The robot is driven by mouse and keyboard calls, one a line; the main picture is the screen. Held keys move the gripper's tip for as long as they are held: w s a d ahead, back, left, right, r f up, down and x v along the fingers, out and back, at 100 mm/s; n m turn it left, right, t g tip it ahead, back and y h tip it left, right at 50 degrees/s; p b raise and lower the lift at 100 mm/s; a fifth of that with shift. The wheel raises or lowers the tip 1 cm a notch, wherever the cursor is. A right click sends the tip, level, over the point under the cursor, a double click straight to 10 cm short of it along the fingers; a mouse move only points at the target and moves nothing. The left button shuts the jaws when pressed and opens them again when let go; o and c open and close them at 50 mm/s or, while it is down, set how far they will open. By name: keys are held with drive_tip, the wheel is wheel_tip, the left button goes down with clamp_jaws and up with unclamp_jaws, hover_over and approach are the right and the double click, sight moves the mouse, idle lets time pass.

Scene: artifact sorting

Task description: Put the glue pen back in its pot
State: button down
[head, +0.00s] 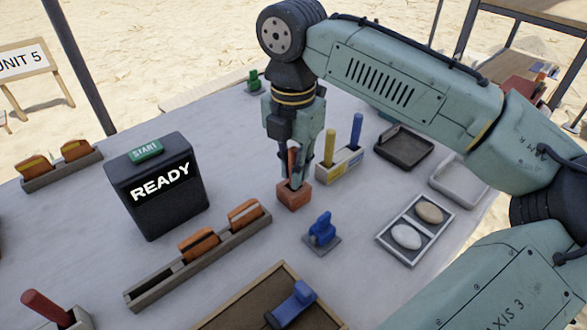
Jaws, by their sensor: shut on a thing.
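My gripper (294,180) points down near the middle of the table, shut on a slim reddish-brown upright thing that looks like the glue pen (291,160). Its fingers hide most of the pen. Directly below is a small square orange-red pot (293,196). The fingertips are right at the pot's top, and I cannot tell whether the pen's lower end is inside it or just above it.
A pale holder (340,167) with a yellow and a blue stick stands close right of my gripper. A blue figure (322,230) on a grey base is in front. A long rack (160,285) and black READY box (155,190) are left. Trays (385,250) lie right.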

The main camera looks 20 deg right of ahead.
drive_tip(key=shift+f, duration=0.2)
drive_tip(key=shift+f, duration=0.15)
drive_tip(key=c, duration=1.6)
unclamp_jaws()
wheel_tip(320, 180, up, 12)
drive_tip(key=shift+r+p, duration=0.2)
drive_tip(key=shift+p, duration=0.45)
drive_tip(key=shift+f, duration=0.1)
